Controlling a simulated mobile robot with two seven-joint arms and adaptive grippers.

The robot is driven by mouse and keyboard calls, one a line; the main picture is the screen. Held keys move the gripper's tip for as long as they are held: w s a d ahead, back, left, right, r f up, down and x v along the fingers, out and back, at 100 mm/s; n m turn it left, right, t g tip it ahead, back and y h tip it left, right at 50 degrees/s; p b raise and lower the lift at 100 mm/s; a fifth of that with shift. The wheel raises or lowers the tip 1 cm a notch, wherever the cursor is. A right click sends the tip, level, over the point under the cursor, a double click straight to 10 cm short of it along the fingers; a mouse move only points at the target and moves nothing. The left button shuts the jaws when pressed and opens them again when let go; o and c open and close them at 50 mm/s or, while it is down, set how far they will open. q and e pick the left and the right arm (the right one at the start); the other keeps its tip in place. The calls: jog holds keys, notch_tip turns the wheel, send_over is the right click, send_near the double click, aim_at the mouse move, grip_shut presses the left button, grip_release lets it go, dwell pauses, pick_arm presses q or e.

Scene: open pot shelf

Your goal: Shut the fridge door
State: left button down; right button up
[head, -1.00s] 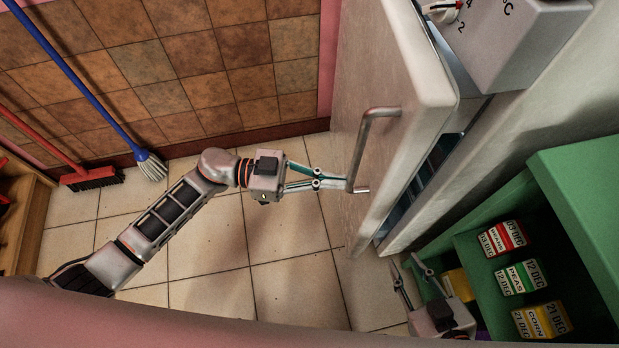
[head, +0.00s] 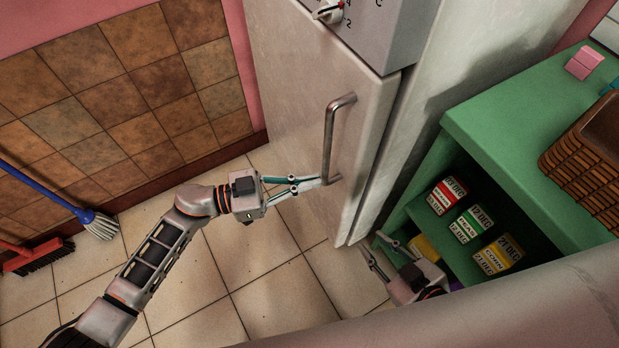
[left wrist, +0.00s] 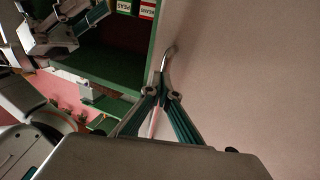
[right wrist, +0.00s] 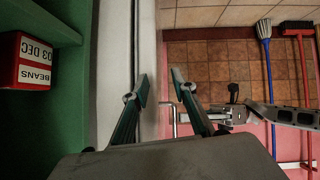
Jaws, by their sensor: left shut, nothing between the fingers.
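The pale fridge door (head: 290,90) stands against the fridge body, with a thin dark line along its right edge; I cannot tell whether it is fully flush. Its metal bar handle (head: 331,130) is upright on the door. My left gripper (head: 318,183) is shut and empty, its tips at the handle's lower end. In the left wrist view the shut tips (left wrist: 157,85) are close beside the door surface (left wrist: 245,80). My right gripper (head: 370,244) is open and empty, low by the green shelf; it shows open in the right wrist view (right wrist: 160,78).
A green shelf unit (head: 500,130) with several labelled boxes stands right of the fridge. A wicker basket (head: 590,160) and a pink block (head: 584,62) are on top. A mop (head: 100,225) and a red broom (head: 40,257) lean at left. The tiled floor (head: 255,240) is clear.

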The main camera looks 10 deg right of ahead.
pick_arm(q)
jog(key=s+a+p, duration=0.1)
jog(key=a, duration=1.2)
jog(key=shift+a, duration=0.25)
pick_arm(e)
jog(key=shift+s+a, duration=0.3)
jog(key=shift+s, duration=0.05)
pick_arm(q)
jog(key=shift+r, duration=0.1)
